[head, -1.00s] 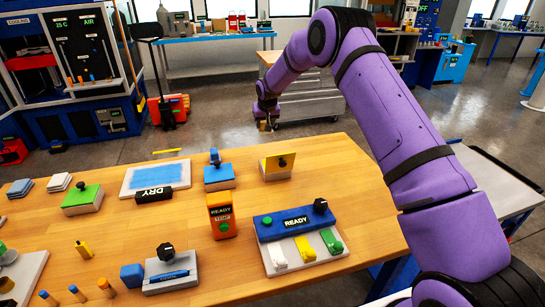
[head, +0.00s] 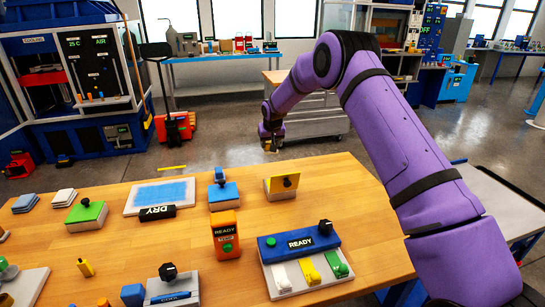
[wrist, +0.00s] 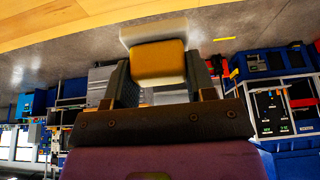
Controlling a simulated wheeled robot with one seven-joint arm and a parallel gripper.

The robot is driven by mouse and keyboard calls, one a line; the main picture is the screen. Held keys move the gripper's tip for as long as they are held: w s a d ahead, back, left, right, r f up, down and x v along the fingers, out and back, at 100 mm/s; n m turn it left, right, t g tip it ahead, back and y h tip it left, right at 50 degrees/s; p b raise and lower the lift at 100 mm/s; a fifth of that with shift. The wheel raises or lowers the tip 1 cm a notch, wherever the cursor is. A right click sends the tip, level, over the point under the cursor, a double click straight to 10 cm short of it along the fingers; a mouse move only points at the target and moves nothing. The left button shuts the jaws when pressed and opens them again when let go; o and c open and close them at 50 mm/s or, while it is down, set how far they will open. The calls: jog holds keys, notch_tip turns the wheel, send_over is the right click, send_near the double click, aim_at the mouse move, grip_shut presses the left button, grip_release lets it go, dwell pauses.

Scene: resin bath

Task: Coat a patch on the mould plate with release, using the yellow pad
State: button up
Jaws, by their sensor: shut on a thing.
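My gripper (head: 271,142) is beyond the far edge of the table in the head view, small and partly hidden by my wrist. In the wrist view my gripper (wrist: 160,78) is shut on the yellow pad (wrist: 158,62), a rounded yellow block with a pale face at its far end. The pad is in the air, over the floor and apart from the table. The mould plate (head: 130,208), which I take to be the white plate with a blue patch (head: 165,191), lies flat at the table's far left, with a black DRY sign at its front edge.
Grey floor (head: 215,150) is clear around my gripper.

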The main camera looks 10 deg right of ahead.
jog(key=s+r, duration=0.1)
jog(key=s, duration=1.3)
jog(key=shift+f, duration=3)
jog(key=shift+s+f, duration=0.1)
jog(key=shift+f, duration=0.45)
notch_tip(320, 180, up, 7)
dwell(0.3)
dwell(0.4)
